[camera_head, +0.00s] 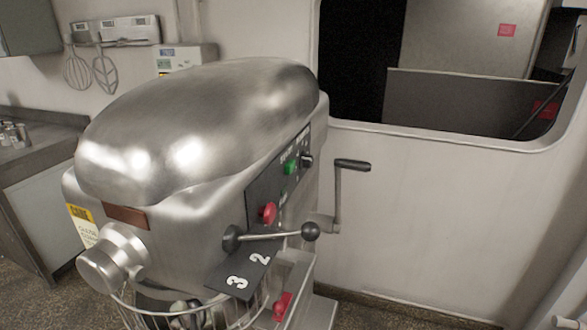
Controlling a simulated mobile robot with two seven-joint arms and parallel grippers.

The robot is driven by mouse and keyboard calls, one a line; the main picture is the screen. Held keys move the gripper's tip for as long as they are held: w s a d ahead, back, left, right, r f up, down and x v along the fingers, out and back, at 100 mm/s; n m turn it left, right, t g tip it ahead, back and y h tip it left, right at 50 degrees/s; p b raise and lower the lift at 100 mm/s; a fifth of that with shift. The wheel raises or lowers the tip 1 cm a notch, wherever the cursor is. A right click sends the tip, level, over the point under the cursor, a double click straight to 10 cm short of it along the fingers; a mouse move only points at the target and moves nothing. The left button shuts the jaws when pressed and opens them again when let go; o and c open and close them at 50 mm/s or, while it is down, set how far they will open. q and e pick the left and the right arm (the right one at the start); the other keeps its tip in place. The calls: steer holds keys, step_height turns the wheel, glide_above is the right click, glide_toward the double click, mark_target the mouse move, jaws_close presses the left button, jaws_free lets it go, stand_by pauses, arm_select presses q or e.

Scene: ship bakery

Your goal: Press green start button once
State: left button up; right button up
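A large silver mixer (190,120) fills the left and middle of the head view. Its dark control panel (265,185) is on the side facing right. The green start button (291,167) sits on the upper part of this panel. A red button (268,213) is lower and nearer on the same panel, and a black knob (307,160) is just beyond the green button. Neither of my grippers is in view, and nothing touches the green button.
A lever with a black ball (310,231) sticks out below the panel. A crank handle (351,165) stands out at the mixer's right. A wire bowl guard is at the bottom. A counter (40,190) is at the left; a wall with an opening is behind.

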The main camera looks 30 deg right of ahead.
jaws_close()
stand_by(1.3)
